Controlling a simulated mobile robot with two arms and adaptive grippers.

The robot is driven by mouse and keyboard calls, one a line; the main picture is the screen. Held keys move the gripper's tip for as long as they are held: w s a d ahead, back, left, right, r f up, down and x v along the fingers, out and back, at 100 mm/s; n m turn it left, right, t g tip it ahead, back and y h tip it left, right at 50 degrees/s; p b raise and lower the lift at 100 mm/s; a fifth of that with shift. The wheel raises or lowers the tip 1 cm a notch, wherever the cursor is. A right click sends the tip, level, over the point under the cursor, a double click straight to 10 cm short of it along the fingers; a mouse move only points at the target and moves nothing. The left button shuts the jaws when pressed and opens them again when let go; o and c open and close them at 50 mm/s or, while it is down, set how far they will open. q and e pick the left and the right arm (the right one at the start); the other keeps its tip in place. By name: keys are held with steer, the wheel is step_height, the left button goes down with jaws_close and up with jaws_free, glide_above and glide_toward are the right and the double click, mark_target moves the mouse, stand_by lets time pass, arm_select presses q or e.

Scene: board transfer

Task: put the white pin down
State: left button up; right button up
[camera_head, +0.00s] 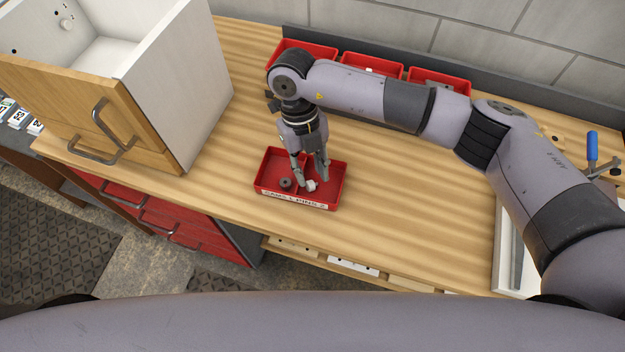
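The white pin (311,186) is small and pale. It is low in the right compartment of the red two-part tray (259,187), whose front label seems to read "CAMS 1 PINS 2". My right gripper (312,181) points down into that tray. Its fingers stand apart on either side of the pin, with a gap showing around it. Whether the pin touches the tray floor is hard to tell. A dark grey round cam (286,183) lies in the left compartment. My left gripper is out of view.
Several red bins (370,66) stand along the back edge. A cabinet with a wooden door (70,110) stands at the left. At the right are a white tray (503,250) and a blue-handled tool (592,146). The wooden worktop (410,210) right of the two-part tray is clear.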

steer(key=b+v, duration=0.1)
steer(key=v, duration=0.7)
steer(key=shift+b, duration=0.4)
